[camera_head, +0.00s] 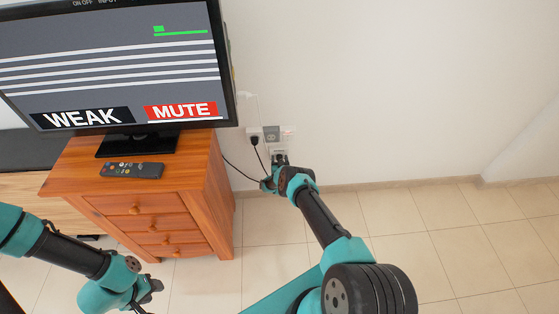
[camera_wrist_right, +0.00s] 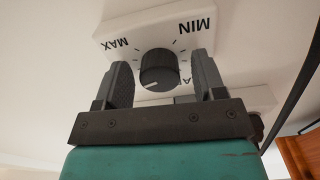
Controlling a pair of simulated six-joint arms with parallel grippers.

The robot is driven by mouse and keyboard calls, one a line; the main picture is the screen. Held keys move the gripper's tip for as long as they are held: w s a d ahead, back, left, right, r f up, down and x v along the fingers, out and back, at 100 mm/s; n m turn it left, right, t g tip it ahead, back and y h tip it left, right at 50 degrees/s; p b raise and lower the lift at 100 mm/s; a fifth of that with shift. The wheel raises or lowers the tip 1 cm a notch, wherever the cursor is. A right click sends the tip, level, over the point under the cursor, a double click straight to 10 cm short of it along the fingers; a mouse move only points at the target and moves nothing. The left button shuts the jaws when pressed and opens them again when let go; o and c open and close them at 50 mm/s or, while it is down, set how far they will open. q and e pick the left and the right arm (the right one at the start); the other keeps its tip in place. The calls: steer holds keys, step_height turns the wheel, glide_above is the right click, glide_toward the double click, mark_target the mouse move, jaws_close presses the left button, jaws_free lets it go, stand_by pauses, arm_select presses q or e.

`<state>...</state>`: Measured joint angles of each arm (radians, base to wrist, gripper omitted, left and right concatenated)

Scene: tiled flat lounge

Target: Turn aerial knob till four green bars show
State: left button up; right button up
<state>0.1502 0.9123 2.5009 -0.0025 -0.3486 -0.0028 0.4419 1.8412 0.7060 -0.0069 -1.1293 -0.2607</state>
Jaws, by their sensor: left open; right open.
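The dark round aerial knob (camera_wrist_right: 159,66) sits on a white wall plate (camera_wrist_right: 148,24) marked MAX, MIN and a partly hidden A. A white pointer line shows near its lower edge. My right gripper (camera_wrist_right: 163,72) is open, its fingers on either side of the knob; I cannot tell if they touch it. In the head view it is at the wall plates (camera_head: 278,158) and hides the knob. The television (camera_head: 100,70) shows one small green block above a green line, several pale lines, and the labels WEAK and MUTE. My left gripper (camera_head: 150,291) is open and empty, low over the floor.
The television stands on a wooden drawer cabinet (camera_head: 160,205), with a remote (camera_head: 132,170) in front of it. A plug with a black cable (camera_head: 255,138) is beside the plates, close to my right gripper. The tiled floor (camera_head: 440,240) at the right is clear.

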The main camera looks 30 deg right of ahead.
steer(key=shift+s, duration=0.1)
steer(key=v, duration=1.7)
steer(key=shift+a, duration=0.15)
stand_by(0.4)
